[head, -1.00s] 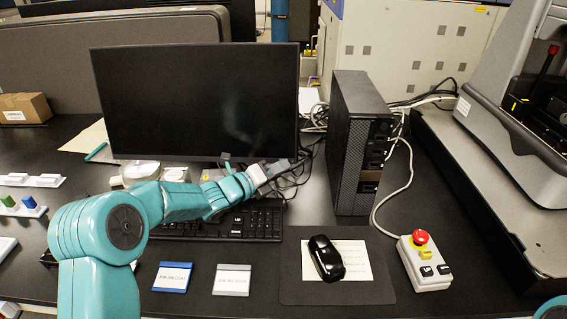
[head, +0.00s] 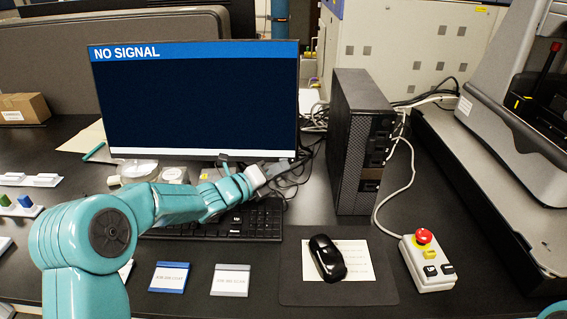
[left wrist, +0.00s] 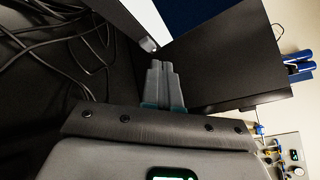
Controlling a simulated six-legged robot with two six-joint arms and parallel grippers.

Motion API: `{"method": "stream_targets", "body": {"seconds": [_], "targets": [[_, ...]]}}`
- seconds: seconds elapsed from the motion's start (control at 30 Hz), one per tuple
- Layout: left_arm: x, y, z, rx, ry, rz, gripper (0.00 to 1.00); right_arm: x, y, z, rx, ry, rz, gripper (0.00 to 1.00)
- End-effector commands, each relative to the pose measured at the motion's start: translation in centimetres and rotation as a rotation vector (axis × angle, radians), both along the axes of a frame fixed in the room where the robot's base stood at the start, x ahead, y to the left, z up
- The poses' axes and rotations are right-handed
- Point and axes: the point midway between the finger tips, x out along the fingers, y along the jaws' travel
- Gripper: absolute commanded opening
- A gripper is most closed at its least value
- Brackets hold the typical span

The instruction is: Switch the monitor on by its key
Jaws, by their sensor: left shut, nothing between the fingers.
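The monitor (head: 200,110) stands at the back of the desk. Its screen is lit dark blue, with a "NO SIGNAL" banner across the top and a white strip along the bottom. My left gripper (head: 288,164) is at the monitor's lower right corner. In the left wrist view my left gripper (left wrist: 161,66) is shut and empty, its fingertips close to a small grey key (left wrist: 147,44) at the monitor's edge. I cannot tell whether the tips still touch the key. My right gripper is out of view.
A black computer tower (head: 357,145) stands right of the monitor, with cables (head: 310,140) between them. The keyboard (head: 230,222) lies under my left arm. A mouse (head: 326,257) lies on a mat, and a control box with a red button (head: 424,237) stands to its right.

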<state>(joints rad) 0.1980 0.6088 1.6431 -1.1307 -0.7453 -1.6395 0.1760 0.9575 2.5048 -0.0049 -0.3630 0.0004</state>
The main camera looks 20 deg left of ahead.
Motion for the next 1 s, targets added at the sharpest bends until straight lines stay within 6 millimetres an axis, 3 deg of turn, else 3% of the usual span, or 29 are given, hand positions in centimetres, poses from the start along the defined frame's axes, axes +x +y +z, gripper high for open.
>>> {"method": "stream_targets", "body": {"seconds": [0.17, 0.6, 1.0], "targets": [[-0.4, -0.1, -0.1, 0.000, -0.001, -0.001, 0.00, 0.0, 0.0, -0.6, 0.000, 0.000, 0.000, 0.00], [-4.3, -1.2, 0.7, 0.000, -0.001, -0.001, 0.00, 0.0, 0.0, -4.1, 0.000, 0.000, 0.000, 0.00], [-4.7, -1.3, 1.0, 0.000, -0.001, -0.001, 0.00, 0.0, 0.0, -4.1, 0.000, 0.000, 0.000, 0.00]]}}
